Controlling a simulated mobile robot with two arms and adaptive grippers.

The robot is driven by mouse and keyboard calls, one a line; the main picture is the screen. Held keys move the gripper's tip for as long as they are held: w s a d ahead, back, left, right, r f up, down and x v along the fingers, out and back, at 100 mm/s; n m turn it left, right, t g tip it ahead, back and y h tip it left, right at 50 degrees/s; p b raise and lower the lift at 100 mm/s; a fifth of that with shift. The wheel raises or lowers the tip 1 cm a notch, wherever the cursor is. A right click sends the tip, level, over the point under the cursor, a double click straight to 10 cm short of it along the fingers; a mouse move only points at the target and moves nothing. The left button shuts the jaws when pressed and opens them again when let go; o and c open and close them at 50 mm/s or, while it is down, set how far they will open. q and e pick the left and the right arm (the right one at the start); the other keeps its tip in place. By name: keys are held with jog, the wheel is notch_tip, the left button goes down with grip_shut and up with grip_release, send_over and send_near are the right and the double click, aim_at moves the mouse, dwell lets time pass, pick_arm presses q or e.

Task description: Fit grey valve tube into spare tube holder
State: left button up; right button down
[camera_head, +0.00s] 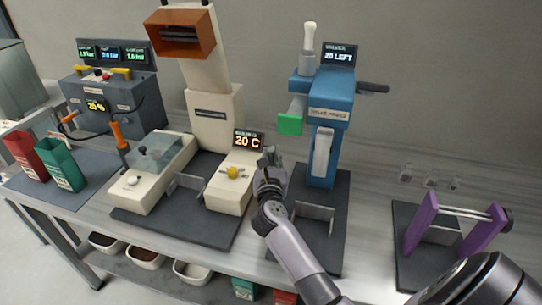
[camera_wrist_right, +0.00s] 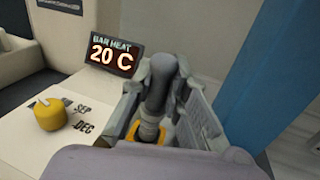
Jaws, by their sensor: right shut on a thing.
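My right gripper (camera_head: 270,160) is in front of the blue press, beside the small "20 C" screen. In the right wrist view its fingers (camera_wrist_right: 160,105) are closed around a dark grey, tube-like piece (camera_wrist_right: 155,92), which I take as the grey valve tube. A yellow-orange ring (camera_wrist_right: 150,134) shows near its lower end. The fingers hide part of the piece, and its far end is unclear. I cannot tell for sure which part is the spare tube holder. The blue press (camera_head: 325,95) has a white upright piece (camera_head: 308,38) on top. My left gripper is not in view.
A cream heater machine (camera_head: 214,120) with a "20 C" screen (camera_head: 249,141) and yellow knob (camera_head: 233,172) stands left of the gripper. A purple frame (camera_head: 421,222) with rods stands right. Small clear pieces (camera_head: 431,178) lie behind it. Bare table shows between press and frame.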

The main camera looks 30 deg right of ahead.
aim_at(271, 167)
jog(key=shift+f+b, duration=1.55)
jog(key=shift+f, duration=0.35)
jog(key=c, duration=1.5)
grip_release()
jog(key=shift+r, duration=0.1)
jog(key=shift+o, duration=0.2)
jog(key=shift+s, duration=0.1)
jog(key=v, duration=1.2)
